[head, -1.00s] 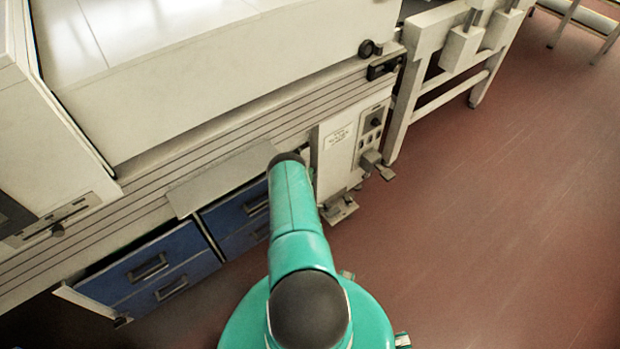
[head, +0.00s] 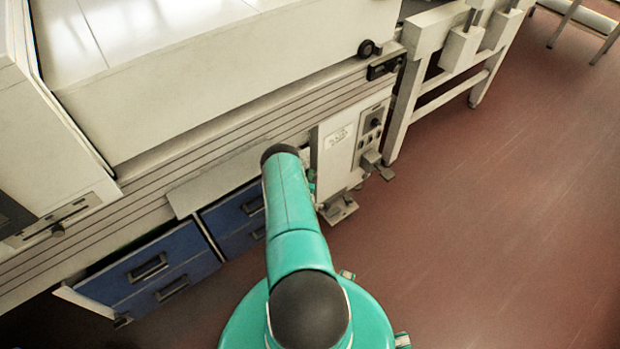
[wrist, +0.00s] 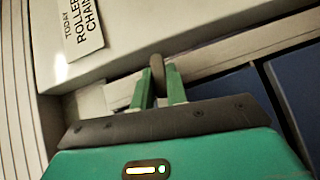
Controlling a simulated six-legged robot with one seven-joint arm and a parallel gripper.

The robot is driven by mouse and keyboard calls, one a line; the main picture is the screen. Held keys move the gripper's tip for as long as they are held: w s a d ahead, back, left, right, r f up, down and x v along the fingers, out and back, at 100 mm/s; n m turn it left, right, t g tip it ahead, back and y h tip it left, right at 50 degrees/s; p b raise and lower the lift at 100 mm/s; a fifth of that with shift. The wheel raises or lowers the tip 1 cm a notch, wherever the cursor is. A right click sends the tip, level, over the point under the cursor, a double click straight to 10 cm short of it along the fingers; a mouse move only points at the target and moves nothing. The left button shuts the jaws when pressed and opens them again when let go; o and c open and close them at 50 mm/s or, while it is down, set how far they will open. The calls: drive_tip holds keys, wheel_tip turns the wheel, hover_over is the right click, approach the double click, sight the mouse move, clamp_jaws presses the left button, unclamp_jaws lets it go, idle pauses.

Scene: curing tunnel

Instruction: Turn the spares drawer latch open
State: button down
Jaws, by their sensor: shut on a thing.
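In the wrist view my gripper (wrist: 158,88) has its two green fingers closed around a dark rounded latch handle (wrist: 157,68). The handle stands between the fingertips, in front of a pale panel. Blue drawer fronts (wrist: 298,85) show at the right of the wrist view. In the head view the blue drawers (head: 135,272) sit under the long pale machine at the lower left, with more blue fronts (head: 232,212) nearer my arm. The latch and my fingers are hidden there behind my green arm. I cannot tell the latch's exact turn.
A pale control box (head: 345,145) with knobs stands just right of my arm. A white label (wrist: 82,28) shows above the fingers in the wrist view. A pale leg frame (head: 410,100) stands farther right. The red floor (head: 500,220) is clear on the right.

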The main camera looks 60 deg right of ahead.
drive_tip(key=m+y, duration=0.2)
drive_tip(key=shift+d+r+y, duration=0.1)
drive_tip(key=shift+r+y, duration=0.2)
drive_tip(key=shift+s+d+r+m+t+y, duration=0.15)
drive_tip(key=shift+m+t+y, duration=0.3)
drive_tip(key=shift+m+y, duration=0.75)
drive_tip(key=shift+d+m+t+y, duration=0.2)
drive_tip(key=shift+m+t+y, duration=0.35)
drive_tip(key=shift+y, duration=1.2)
drive_tip(key=shift+s+d+r+m+t+y, duration=0.15)
drive_tip(key=shift+m+t+y, duration=0.15)
drive_tip(key=shift+m+y, duration=0.95)
drive_tip(key=shift+w+y, duration=0.15)
drive_tip(key=shift+y, duration=0.25)
drive_tip(key=c, duration=1.4)
unclamp_jaws()
drive_tip(key=shift+f, duration=0.1)
